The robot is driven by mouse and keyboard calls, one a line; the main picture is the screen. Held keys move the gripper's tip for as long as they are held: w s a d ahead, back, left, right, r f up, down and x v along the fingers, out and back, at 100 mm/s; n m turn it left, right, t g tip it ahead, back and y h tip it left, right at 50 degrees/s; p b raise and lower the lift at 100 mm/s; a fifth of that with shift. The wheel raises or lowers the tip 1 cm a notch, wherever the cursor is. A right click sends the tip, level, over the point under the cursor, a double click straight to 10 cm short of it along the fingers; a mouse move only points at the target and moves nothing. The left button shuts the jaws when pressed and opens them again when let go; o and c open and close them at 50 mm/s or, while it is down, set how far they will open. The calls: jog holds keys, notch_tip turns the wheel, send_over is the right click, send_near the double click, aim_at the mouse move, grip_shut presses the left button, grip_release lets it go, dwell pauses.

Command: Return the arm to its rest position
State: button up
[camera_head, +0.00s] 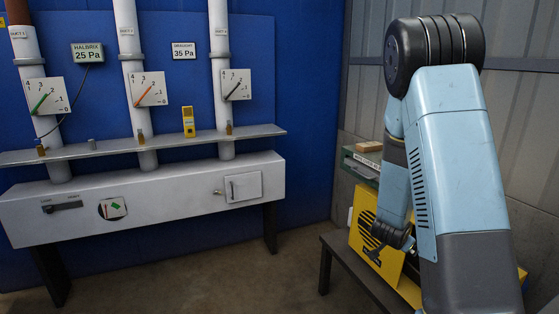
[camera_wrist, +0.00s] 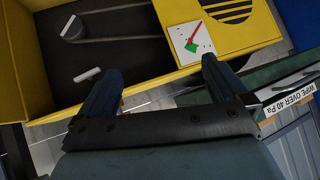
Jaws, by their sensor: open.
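My arm, light blue and dark grey, stands at the right of the head view, bent with its forearm hanging down. My gripper (camera_head: 374,254) is low in front of the yellow box, small and dark there. In the wrist view my gripper (camera_wrist: 160,82) has its two fingers wide apart with nothing between them. It is over the near rim of the open yellow box (camera_wrist: 145,103). Whether a finger touches the rim I cannot tell.
The yellow box (camera_head: 365,208) is on a dark bench (camera_head: 343,252), near a green case (camera_head: 351,160) with a brown block (camera_head: 369,146). At left, three white ducts with gauges rise from a white cabinet (camera_head: 150,200).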

jog(key=s+a+r+n+y, duration=0.35)
jog(key=a+r, duration=0.25)
jog(key=r, duration=0.3)
jog(key=s+a+r+n+y, duration=0.2)
jog(key=s+a+r+y, duration=0.15)
jog(key=a+r, duration=0.5)
jog(key=s+r+n, duration=0.2)
jog(key=s+r, duration=0.2)
jog(key=s, duration=0.3)
jog(key=s+r+n+g, duration=0.1)
jog(key=s+r+n, duration=0.1)
jog(key=s, duration=0.6)
jog(key=s+a+r+n+g, duration=0.1)
jog(key=s+r+n, duration=0.1)
jog(key=s+r, duration=0.3)
jog(key=s, duration=0.3)
jog(key=shift+r, duration=0.35)
